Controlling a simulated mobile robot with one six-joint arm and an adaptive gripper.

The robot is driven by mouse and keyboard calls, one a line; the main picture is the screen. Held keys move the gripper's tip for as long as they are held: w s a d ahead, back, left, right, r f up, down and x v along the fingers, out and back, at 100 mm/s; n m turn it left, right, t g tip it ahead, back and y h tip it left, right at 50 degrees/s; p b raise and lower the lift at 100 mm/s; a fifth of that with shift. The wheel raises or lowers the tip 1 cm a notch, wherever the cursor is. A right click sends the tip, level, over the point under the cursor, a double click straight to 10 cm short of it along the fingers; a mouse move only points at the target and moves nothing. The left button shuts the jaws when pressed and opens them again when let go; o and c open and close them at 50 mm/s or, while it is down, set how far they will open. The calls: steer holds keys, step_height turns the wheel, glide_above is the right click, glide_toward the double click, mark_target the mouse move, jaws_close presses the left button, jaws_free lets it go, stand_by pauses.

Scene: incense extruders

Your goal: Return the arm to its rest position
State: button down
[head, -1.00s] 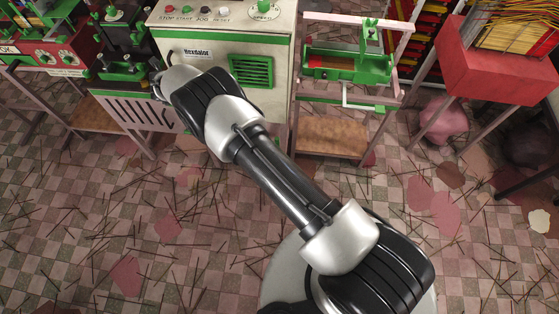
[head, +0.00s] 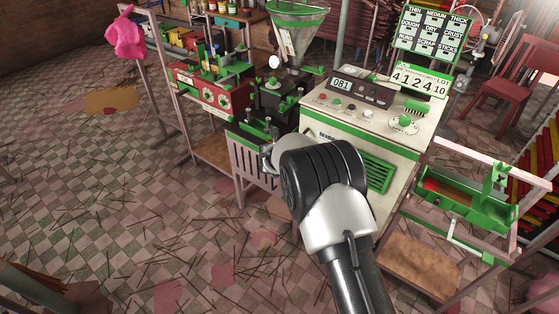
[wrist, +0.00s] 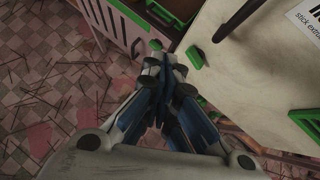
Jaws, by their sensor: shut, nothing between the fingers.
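My gripper (wrist: 163,62) is shut and empty in the wrist view, its fingertips together at the upper middle. It points toward the gap between the slatted crate-like panel and the cream-coloured extruder cabinet. In the head view my gripper (head: 267,152) shows only in part, mostly hidden behind my own wrist. My arm crosses the lower middle of the head view and hides part of the front of the extruder cabinet (head: 405,160).
A slatted panel (head: 252,165) and red control box (head: 215,100) stand left of the cabinet. A green tray stand (head: 465,208) is at right. A knob (wrist: 194,57) is close to my gripper. The checkered floor (head: 110,200) at left has scattered sticks.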

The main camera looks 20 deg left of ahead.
steer(key=shift+s+r, duration=0.4)
steer(key=shift+s, duration=0.05)
